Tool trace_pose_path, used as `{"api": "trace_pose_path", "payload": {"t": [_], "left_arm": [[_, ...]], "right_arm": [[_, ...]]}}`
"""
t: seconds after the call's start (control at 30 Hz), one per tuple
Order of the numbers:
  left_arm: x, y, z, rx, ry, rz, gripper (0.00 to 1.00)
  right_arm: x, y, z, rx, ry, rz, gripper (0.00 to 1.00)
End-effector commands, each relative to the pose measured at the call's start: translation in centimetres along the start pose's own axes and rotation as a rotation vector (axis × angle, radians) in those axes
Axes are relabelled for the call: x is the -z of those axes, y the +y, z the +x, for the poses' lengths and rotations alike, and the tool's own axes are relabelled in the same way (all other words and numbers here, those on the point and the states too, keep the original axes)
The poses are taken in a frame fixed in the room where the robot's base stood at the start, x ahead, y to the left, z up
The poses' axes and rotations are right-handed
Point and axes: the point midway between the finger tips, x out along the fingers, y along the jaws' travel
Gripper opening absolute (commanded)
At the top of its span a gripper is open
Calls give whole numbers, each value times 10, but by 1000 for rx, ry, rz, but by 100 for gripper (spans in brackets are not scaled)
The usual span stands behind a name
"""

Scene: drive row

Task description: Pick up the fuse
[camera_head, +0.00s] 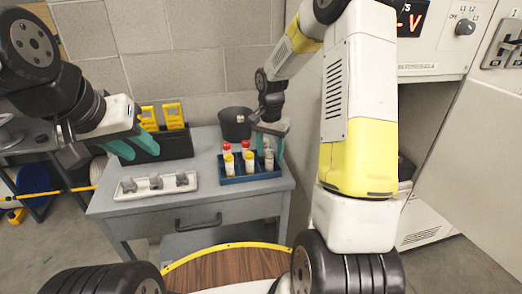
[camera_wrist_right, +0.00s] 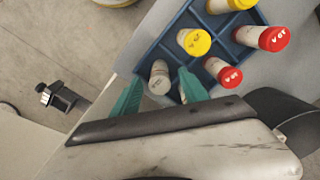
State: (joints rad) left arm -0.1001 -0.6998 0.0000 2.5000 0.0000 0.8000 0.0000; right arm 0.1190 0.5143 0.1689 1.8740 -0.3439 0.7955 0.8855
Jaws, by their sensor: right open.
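A blue compartment tray (camera_head: 252,178) on the grey table holds several upright fuses. A grey-capped fuse (camera_head: 269,161) stands in its right part in the head view. It also shows in the right wrist view (camera_wrist_right: 159,80). My right gripper (camera_head: 269,147) points down over the tray, open, with its teal fingers (camera_wrist_right: 158,92) on either side of the grey-capped fuse; contact cannot be told. Red-capped fuses (camera_wrist_right: 222,73) and yellow-capped fuses (camera_wrist_right: 194,41) stand in other compartments. My left gripper (camera_head: 131,140) is open and empty, above the left part of the table.
A white tray (camera_head: 126,194) with grey parts lies at the table's front left. Behind it stands a black bin (camera_head: 172,146) with yellow items. A black pot (camera_head: 235,123) stands behind the blue tray. A grey cabinet (camera_head: 465,130) is at right.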

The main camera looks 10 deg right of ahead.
Motion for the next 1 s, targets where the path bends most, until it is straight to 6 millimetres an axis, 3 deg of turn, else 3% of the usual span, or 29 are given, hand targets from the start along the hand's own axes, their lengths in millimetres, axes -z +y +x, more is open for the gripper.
{"api": "trace_pose_path", "payload": {"t": [0.23,0.5,1.0], "left_arm": [[0,0,0,0,0,0,36],[0,0,0,0,0,0,36],[0,0,0,0,0,0,36]], "right_arm": [[0,0,2,1,1,0,52],[0,0,1,1,1,0,0],[1,-1,-8,3,3,0,0]]}}
